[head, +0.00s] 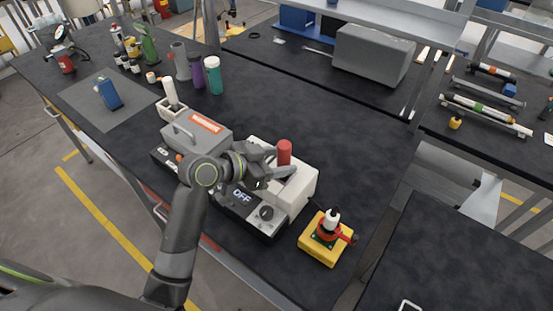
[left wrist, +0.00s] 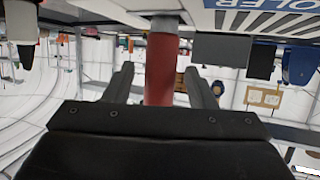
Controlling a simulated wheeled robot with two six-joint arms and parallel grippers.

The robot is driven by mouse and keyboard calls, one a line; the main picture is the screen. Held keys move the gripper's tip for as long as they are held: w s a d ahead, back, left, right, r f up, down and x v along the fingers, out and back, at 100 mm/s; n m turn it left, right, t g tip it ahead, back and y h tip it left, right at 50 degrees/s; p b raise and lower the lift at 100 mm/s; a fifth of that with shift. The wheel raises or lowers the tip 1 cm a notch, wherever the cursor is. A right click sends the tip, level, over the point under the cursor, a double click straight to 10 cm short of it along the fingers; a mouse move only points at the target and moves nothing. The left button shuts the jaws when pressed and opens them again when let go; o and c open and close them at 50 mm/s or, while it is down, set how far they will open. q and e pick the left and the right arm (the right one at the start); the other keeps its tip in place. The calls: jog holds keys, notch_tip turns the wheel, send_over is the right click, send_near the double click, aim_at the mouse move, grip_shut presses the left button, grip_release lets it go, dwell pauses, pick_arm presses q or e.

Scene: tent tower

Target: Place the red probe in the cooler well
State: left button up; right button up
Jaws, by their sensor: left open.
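The red probe (head: 284,152) stands upright at the top of the white cooler (head: 303,187). In the left wrist view, which is upside down, the red probe (left wrist: 161,70) meets a grey collar at the white face of the cooler (left wrist: 228,4), beside lettering that reads "OLER". How deep it sits in the well is hidden. My left gripper (head: 274,164) is open beside the probe. In the left wrist view its fingers (left wrist: 161,88) lie one on each side of the probe, with gaps showing. My right gripper is not in view.
A grey lidded unit (head: 195,135) stands left of the cooler; a front display reads "OFF". A yellow box (head: 325,246) with a red part stands at right. A white-handled tool (head: 170,92), a purple bottle (head: 198,72) and a teal bottle (head: 214,76) stand behind.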

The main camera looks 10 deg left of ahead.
pick_arm(q)
jog(key=shift+r, duration=0.15)
jog(key=b+v, duration=0.1)
jog(key=v, duration=1.1)
dwell(0.4)
